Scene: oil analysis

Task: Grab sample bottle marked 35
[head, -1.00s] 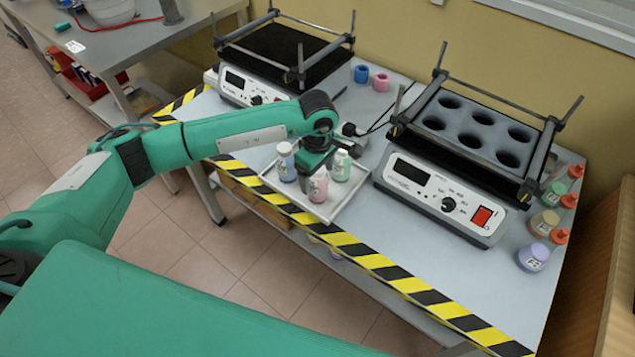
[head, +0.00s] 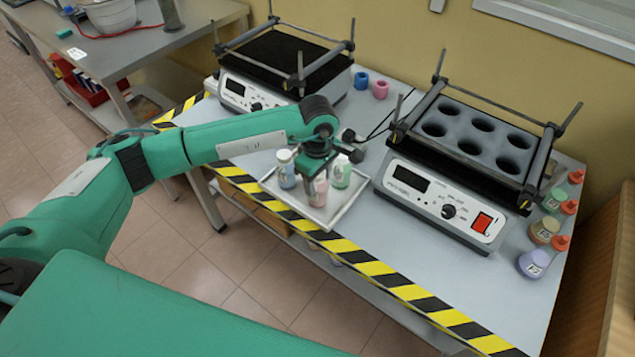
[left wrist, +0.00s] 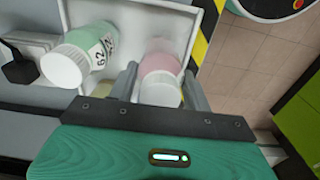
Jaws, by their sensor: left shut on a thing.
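My left gripper (head: 318,165) is shut on a pink bottle with a pale cap (head: 319,191), on the white tray (head: 330,217). In the left wrist view the pink bottle (left wrist: 161,72) sits between the two fingers; no number on it is readable. I cannot tell whether it touches the tray. A blue bottle with a pale cap (head: 286,172) stands left of the gripper. A green bottle with a white cap (head: 341,172) stands right of it; in the left wrist view its label (left wrist: 100,50) seems to read 62. My right gripper is not in view.
A shaker with a holed rack (head: 448,198) stands right of the tray, another shaker (head: 245,92) behind left.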

